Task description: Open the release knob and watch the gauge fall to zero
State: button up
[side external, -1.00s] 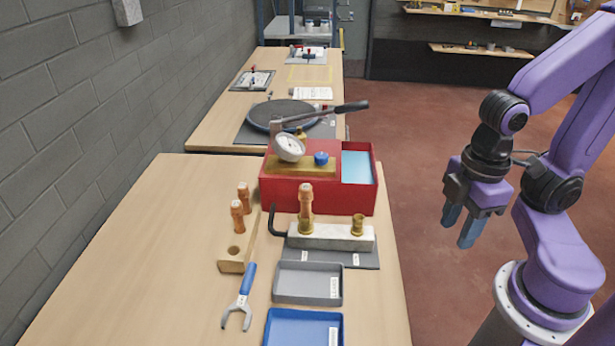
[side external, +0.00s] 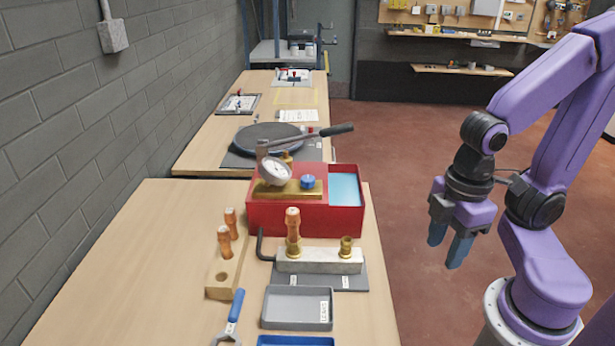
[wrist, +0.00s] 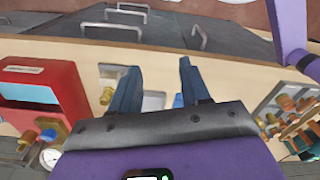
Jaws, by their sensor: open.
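The red pump box (side external: 305,217) stands on the near bench. On its brass block sit a blue round knob (side external: 307,182), which appears to be the release knob, and a white-faced dial gauge (side external: 277,170). The needle is too small to read. A dark-gripped lever (side external: 335,130) rises behind the gauge. My gripper (side external: 446,250) is open and empty, to the right of the bench and well apart from the box. In the wrist view my fingers (wrist: 158,85) are spread, with the box (wrist: 70,95), knob (wrist: 47,136) and gauge (wrist: 51,157) at the left.
A metal manifold block (side external: 318,262) with copper and brass fittings stands in front of the box. A wooden block (side external: 223,280) with copper pieces, a blue-handled wrench (side external: 235,308), a grey tray (side external: 297,322) and a blue tray (side external: 295,341) are nearby. The bench's left side is clear.

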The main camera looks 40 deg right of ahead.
jog(key=w+a+r+m, duration=0.2)
jog(key=w+m, duration=0.1)
jog(key=w, duration=0.2)
jog(key=w+a+r+m, duration=0.2)
jog(key=w+a+r, duration=0.1)
jog(key=w, duration=0.2)
notch_tip(320, 180, up, 9)
jog(key=m, duration=1.4)
send_over(308, 178)
notch_tip(308, 178, down, 17)
jog(key=shift+r, duration=0.2)
jog(key=shift+w, duration=0.1)
jog(key=c, duration=0.8)
